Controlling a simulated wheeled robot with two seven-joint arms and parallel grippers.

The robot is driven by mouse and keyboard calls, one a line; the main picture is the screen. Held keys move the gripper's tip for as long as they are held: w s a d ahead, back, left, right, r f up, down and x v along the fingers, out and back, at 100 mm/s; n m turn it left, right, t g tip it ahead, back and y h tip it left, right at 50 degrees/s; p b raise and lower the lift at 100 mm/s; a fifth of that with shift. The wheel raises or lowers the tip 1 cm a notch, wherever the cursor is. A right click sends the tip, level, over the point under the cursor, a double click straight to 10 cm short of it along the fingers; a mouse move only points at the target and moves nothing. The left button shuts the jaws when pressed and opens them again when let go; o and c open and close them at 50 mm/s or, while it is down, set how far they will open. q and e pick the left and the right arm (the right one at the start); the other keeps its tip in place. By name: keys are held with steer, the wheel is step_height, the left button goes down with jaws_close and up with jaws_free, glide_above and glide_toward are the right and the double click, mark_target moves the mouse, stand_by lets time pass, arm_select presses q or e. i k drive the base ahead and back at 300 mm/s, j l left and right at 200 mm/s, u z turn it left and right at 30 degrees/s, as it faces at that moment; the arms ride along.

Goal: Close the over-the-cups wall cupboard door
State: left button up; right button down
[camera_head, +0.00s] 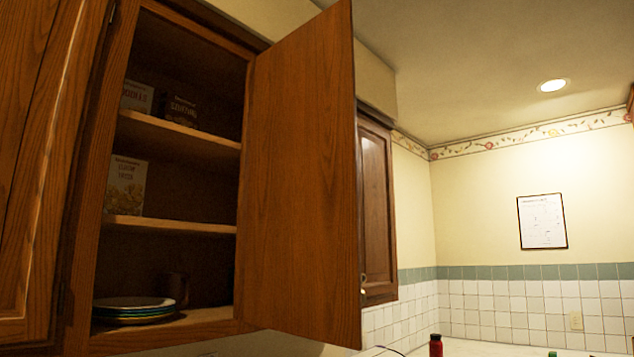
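The wall cupboard (170,233) at the left stands open. Its wooden door (300,180) is swung outward, hinged on the right side of the opening, with its free edge toward me. Inside, boxes stand on the upper two shelves, and a stack of plates (135,308) and a dark cup (174,288) stand on the bottom shelf. A small metallic knob (363,278) shows just past the door's lower right edge; I cannot tell whether it belongs to this door. Neither of my grippers is in view.
Another closed wooden cupboard (376,208) hangs behind the door to the right. A closed cupboard door (30,170) is at the far left. A red bottle (436,346) stands low at the bottom. The space right of the open door is clear.

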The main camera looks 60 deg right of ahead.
mark_target(302, 264)
steer(key=l, duration=0.6)
steer(key=k+l+u, duration=0.1)
steer(key=l, duration=0.5)
steer(key=k+l, duration=0.1)
steer(key=l, duration=0.5)
steer(key=k+l, duration=0.1)
steer(key=l, duration=0.45)
steer(key=l+u, duration=0.1)
steer(key=l, duration=0.5)
steer(key=k+l, duration=0.2)
steer(key=l, duration=0.4)
steer(key=k+l+u, duration=0.15)
steer(key=k, duration=0.5)
